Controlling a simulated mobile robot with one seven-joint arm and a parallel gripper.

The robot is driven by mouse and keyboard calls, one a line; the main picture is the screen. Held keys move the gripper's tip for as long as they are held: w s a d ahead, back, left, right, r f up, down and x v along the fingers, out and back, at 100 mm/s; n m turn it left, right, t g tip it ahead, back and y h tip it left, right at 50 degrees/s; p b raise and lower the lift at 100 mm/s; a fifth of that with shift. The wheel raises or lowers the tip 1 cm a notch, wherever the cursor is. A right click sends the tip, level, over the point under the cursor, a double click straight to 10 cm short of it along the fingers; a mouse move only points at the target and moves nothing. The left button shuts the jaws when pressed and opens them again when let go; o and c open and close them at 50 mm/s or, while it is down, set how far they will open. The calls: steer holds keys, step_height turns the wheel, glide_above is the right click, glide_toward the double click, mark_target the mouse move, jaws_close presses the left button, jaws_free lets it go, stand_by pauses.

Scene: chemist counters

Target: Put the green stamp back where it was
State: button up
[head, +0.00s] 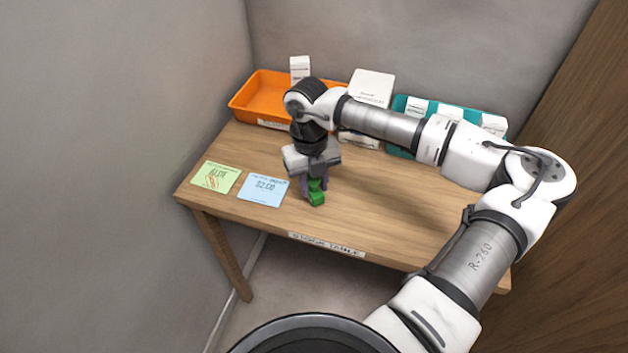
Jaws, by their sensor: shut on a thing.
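The green stamp (316,194) is between the fingers of my gripper (315,184), which is shut on it. The gripper points down over the front part of the wooden table (380,210), just right of the blue card. I cannot tell whether the stamp touches the table top or hangs a little above it. The stamp's upper part is hidden by the fingers.
A green card (216,177) and a blue card (263,189) lie at the table's left front. An orange tray (252,103), white boxes (371,87) and a teal tray (400,103) with small white boxes line the back. The table's front right is clear.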

steer(key=shift+f, duration=0.1)
steer(key=shift+f+b, duration=0.1)
steer(key=shift+b, duration=0.2)
steer(key=o, duration=0.8)
steer(key=shift+r+p, duration=0.3)
steer(key=shift+p, duration=0.1)
steer(key=r+b, duration=0.1)
steer(key=r, duration=0.7)
steer(key=w+r+b, duration=0.1)
steer(key=r, duration=0.2)
steer(key=shift+w+a+r+b, duration=0.1)
steer(key=shift+a+r+b, duration=0.25)
steer(key=shift+r, duration=0.05)
